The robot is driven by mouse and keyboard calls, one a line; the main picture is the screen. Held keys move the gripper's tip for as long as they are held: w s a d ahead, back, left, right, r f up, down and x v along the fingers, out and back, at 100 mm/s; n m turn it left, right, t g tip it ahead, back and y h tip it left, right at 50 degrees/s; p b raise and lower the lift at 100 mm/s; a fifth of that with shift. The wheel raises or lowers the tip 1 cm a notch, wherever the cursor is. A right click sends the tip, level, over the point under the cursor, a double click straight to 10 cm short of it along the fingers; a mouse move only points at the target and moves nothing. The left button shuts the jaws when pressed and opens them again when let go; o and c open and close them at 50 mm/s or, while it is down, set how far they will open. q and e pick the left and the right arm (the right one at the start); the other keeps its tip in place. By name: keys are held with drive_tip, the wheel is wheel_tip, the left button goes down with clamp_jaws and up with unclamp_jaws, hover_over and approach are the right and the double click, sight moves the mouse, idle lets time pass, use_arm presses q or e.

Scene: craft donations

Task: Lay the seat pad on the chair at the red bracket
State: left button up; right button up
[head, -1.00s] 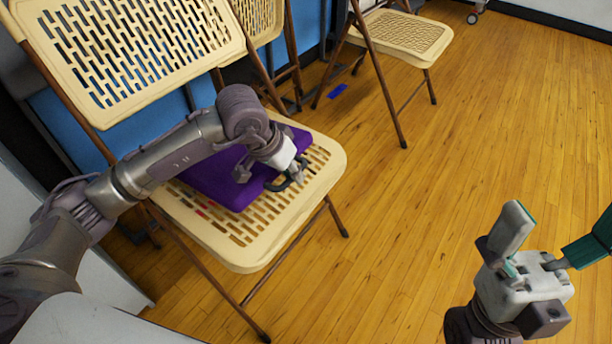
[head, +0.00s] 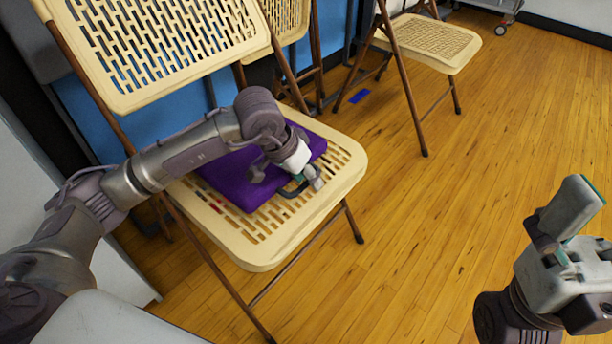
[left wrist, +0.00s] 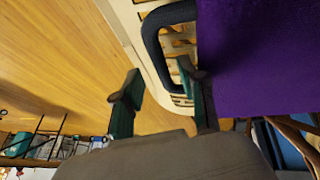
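The purple seat pad (head: 245,184) lies on the seat of the near cream folding chair (head: 341,179), a little askew, with bare slatted seat in front and at the right. A dark loop handle (left wrist: 153,40) sticks out from the pad's edge. A small red mark (head: 217,206) shows on the seat's left side, beside the pad. My left gripper (left wrist: 162,102) is open at the handle, one finger overlapping the loop's end and the other apart from it; contact is unclear.
Another cream folding chair (head: 427,40) stands farther back, with a blue floor mark (head: 359,96) near it. More folded chairs lean behind the near chair. The wooden floor (head: 440,230) between the chairs and my right arm is clear.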

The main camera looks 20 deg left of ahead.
use_arm(q)
drive_tip(key=shift+r, duration=0.1)
drive_tip(key=v, duration=1.1)
drive_tip(key=shift+s+r, duration=0.25)
drive_tip(key=shift+r, duration=0.1)
